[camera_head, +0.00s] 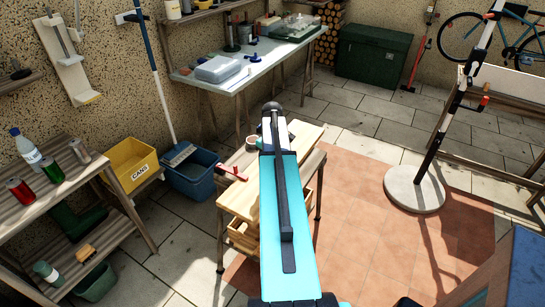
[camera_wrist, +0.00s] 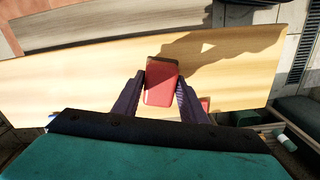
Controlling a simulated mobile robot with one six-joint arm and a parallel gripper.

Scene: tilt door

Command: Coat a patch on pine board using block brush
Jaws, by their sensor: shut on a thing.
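My gripper (camera_wrist: 161,78) shows in the wrist view, with its two dark fingers shut on a red block with rounded corners, which I take to be the block brush (camera_wrist: 162,86). The pale pine board (camera_wrist: 80,82) spans the wrist view behind and below the block. A shadow lies on the board to the upper right of the block. I cannot tell whether the brush touches the board. In the head view the wooden workbench (camera_head: 238,201) stands partly behind my teal arm, which hides the gripper and the brush there.
A red tool (camera_head: 232,173) lies at the workbench's left edge. A blue bin (camera_head: 190,182) and a yellow crate (camera_head: 131,165) stand to its left. A shelf with cans (camera_head: 70,173) is at far left. A lamp-like stand (camera_head: 415,190) is on the right.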

